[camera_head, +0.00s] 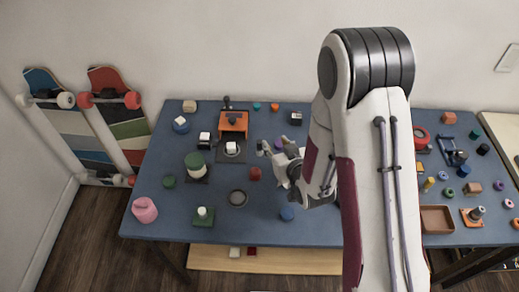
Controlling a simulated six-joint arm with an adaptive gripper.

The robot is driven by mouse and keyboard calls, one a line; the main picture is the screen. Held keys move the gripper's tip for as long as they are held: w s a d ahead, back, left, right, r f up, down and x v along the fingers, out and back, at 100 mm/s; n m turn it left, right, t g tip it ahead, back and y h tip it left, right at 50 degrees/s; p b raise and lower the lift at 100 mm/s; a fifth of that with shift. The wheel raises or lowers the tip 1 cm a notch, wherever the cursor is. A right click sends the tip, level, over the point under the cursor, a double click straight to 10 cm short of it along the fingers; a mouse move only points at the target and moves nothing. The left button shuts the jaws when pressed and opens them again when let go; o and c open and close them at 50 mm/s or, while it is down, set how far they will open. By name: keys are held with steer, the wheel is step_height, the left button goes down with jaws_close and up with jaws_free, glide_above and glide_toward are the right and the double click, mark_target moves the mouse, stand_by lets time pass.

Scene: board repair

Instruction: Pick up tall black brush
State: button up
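My gripper (275,148) is above the middle of the blue table, pointing to the left and away from the camera. Its two fingers look apart and I see nothing held between them. A small upright black thing (227,102) stands at the back of the table behind an orange block (233,121). It could be the tall black brush, but it is too small to tell. It is to the left of my gripper and farther back, well apart from it. My arm hides part of the table to the right.
The blue table (165,215) holds many small items. A green-and-white cylinder (195,162), a red block (255,173) and a grey disc (238,198) lie left of my gripper. A pink container (144,210) is front left. A brown tray (436,219) is right of my arm.

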mark_target(260, 147)
steer(key=shift+t+y, duration=0.4)
steer(key=shift+y, duration=0.1)
steer(key=shift+s+a+f, duration=0.25)
steer(key=shift+a+f, duration=0.05)
steer(key=shift+f, duration=0.35)
steer(key=shift+s+a+f, duration=0.2)
steer(key=shift+a+f, duration=0.15)
steer(key=shift+f, duration=0.35)
steer(key=shift+s+a+f, duration=0.25)
steer(key=shift+a+f, duration=0.05)
steer(key=shift+f, duration=0.35)
steer(key=shift+w, duration=0.1)
steer(key=shift+x, duration=1.25)
steer(key=shift+f, duration=0.1)
steer(key=shift+a+x, duration=0.15)
steer(key=shift+x, duration=1.1)
steer(key=shift+a+x, duration=0.1)
steer(key=shift+x, duration=1.2)
steer(key=shift+c, duration=0.4)
jaws_close()
